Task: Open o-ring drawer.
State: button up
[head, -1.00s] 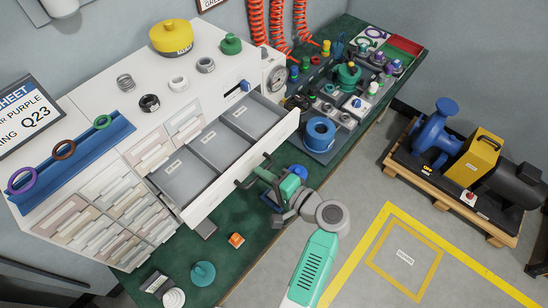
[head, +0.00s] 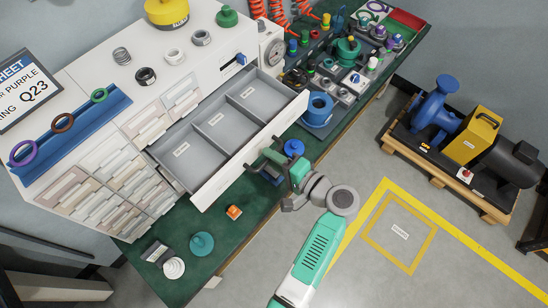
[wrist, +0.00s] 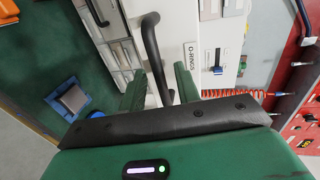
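The o-ring drawer (head: 237,157) is the wide top drawer of the white cabinet and stands well out, showing three labelled grey compartments that look empty. Its front carries an "O-RINGS" label in the wrist view (wrist: 215,57). My gripper (head: 266,160) is at the drawer's front face. The fingers' contact with the bar is partly hidden by the gripper body.
A pump on a pallet (head: 460,185) stands at the right. Floor in front is open.

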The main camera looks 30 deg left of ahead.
jog(key=p+v, duration=0.1)
jog(key=v, duration=0.6)
jog(key=shift+d, duration=0.4)
jog(key=shift+r, duration=0.15)
